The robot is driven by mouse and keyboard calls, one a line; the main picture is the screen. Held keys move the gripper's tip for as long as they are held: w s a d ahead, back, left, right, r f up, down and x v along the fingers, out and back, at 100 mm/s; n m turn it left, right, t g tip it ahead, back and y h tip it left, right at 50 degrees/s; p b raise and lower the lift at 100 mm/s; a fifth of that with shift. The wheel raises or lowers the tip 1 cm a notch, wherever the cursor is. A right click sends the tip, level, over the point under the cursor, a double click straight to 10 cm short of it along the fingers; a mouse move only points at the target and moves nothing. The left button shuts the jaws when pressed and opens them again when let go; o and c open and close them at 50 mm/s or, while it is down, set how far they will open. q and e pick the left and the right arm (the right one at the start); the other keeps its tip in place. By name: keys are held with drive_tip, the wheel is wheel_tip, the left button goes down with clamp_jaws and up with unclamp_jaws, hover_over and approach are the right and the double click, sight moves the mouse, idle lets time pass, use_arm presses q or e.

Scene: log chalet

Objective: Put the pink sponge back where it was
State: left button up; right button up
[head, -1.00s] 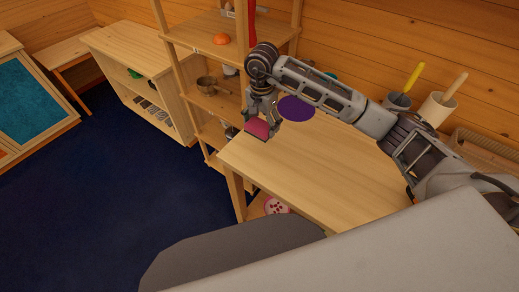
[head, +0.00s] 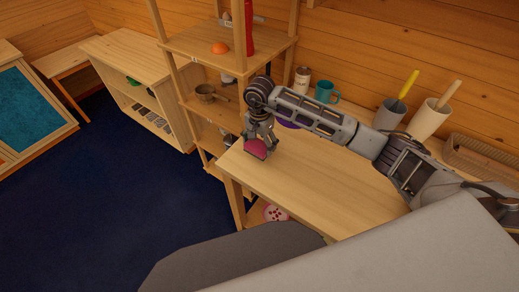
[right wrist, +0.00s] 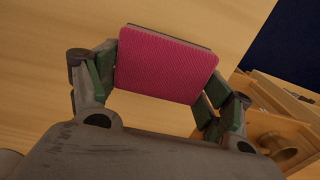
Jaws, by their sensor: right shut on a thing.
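The pink sponge (head: 255,149) is held between the fingers of my right gripper (head: 259,141), over the far left corner of the wooden table (head: 300,180). In the right wrist view the sponge (right wrist: 166,64) shows its pink textured face and a dark edge, with green finger pads gripping its two sides. I cannot tell whether the sponge touches the tabletop. My left gripper is not in view.
A shelf rack (head: 225,52) stands just left of the table, with an orange object (head: 220,47) and a pot (head: 206,92). A purple disc is partly behind my arm. A teal mug (head: 326,92), grey cup (head: 389,115) and white cup (head: 429,119) stand along the back. The table's front is clear.

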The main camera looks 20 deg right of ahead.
sight(259, 149)
drive_tip(key=shift+f, duration=0.1)
drive_tip(key=shift+f+p, duration=0.3)
drive_tip(key=shift+f, duration=1.5)
drive_tip(key=shift+f, duration=0.15)
drive_tip(key=o, duration=1)
drive_tip(key=shift+c, duration=0.2)
